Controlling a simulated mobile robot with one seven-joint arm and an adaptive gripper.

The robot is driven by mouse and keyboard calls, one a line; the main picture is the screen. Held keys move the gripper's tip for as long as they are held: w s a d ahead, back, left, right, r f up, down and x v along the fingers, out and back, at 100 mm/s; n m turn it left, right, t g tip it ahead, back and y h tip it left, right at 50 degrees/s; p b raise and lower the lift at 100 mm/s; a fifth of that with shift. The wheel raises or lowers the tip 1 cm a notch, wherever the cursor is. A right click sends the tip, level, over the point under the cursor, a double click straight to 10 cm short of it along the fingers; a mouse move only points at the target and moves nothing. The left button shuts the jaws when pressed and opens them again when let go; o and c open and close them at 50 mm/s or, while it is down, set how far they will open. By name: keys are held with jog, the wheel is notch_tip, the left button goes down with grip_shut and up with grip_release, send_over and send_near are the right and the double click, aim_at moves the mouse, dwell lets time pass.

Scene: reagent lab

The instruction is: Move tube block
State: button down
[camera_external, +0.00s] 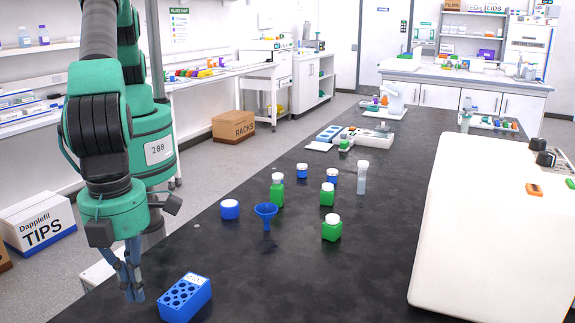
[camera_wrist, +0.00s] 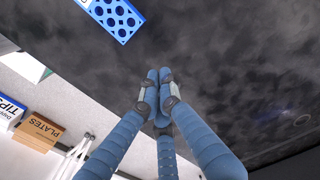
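The tube block (camera_external: 186,299) is a blue rack with round holes and a white label on top. It stands on the black bench near its front left edge, and it also shows at the top of the wrist view (camera_wrist: 117,16). I see no tubes in its holes. My gripper (camera_external: 135,289) hangs pointing down, just left of the block and apart from it. In the wrist view my gripper's blue fingers (camera_wrist: 158,92) come together at their tips with nothing between them.
A large white machine (camera_external: 490,230) fills the right side. The bench right of the block is clear. Boxes stand on the floor at left.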

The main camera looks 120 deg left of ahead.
aim_at(164, 311)
jog(key=shift+f, duration=0.15)
notch_tip(164, 311, down, 9)
jog(key=shift+f, duration=0.15)
jog(key=shift+a+f, duration=0.2)
jog(key=shift+a, duration=0.05)
jog(key=shift+a+r, duration=0.1)
jog(key=shift+a, duration=1.65)
jog(key=shift+a, duration=0.1)
jog(key=shift+a, duration=0.5)
jog(key=a+b, duration=0.1)
jog(key=a, duration=1.8)
jog(key=shift+a, duration=0.15)
